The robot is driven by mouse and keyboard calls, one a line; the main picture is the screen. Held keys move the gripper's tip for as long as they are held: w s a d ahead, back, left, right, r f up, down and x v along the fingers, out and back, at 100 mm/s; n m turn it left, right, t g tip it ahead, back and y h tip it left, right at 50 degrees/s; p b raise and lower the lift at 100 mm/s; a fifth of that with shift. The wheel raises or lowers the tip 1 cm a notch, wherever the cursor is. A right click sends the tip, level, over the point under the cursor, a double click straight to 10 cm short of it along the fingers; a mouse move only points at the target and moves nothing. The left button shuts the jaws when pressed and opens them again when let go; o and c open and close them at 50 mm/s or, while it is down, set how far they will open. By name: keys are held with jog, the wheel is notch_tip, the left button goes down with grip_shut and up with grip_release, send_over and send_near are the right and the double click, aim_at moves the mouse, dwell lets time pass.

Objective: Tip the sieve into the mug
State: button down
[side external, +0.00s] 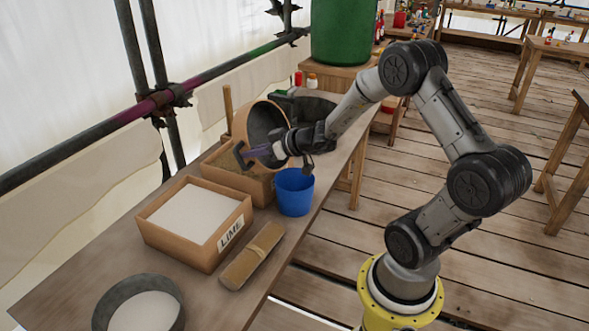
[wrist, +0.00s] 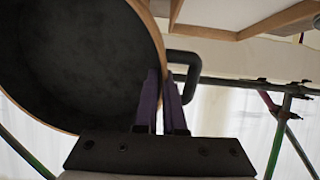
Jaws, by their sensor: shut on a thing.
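The sieve (side external: 262,125) is a round wooden hoop with a dark inside. It is tilted well over, its open face turned towards the right, above the sand-coloured box. My gripper (side external: 255,152) is shut on the sieve's rim. In the wrist view the purple fingers of my gripper (wrist: 163,105) pinch the wooden rim, and the dark inside of the sieve (wrist: 75,65) fills the left. The blue mug (side external: 294,192) stands upright on the table, below and to the right of the sieve. The mug's contents are hidden.
A wooden box (side external: 180,262) labelled LIME holds white powder. A box of sandy material (side external: 222,160) stands behind it. Scaffold poles (side external: 95,143) run along the left.

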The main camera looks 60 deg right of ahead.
aim_at(236, 144)
jog(key=shift+w+r+g+p, duration=0.3)
jog(key=shift+w+g, duration=0.5)
jog(key=shift+g, duration=0.2)
jog(key=shift+w+f+g+p, duration=0.55)
jog(key=shift+w+f+g, duration=0.65)
jog(key=shift+g, duration=0.4)
jog(key=shift+w+r+g, duration=0.1)
jog(key=shift+w+g, duration=0.3)
jog(key=shift+w, duration=0.2)
jog(key=shift+w, duration=0.1)
jog(key=shift+w+r+g+p, duration=0.1)
jog(key=shift+w+g+p, duration=0.2)
jog(key=shift+w+g, duration=0.25)
jog(key=w+f+g+p, duration=0.2)
jog(key=w+f+g, duration=0.3)
jog(key=w, duration=0.1)
jog(key=shift+g, duration=0.35)
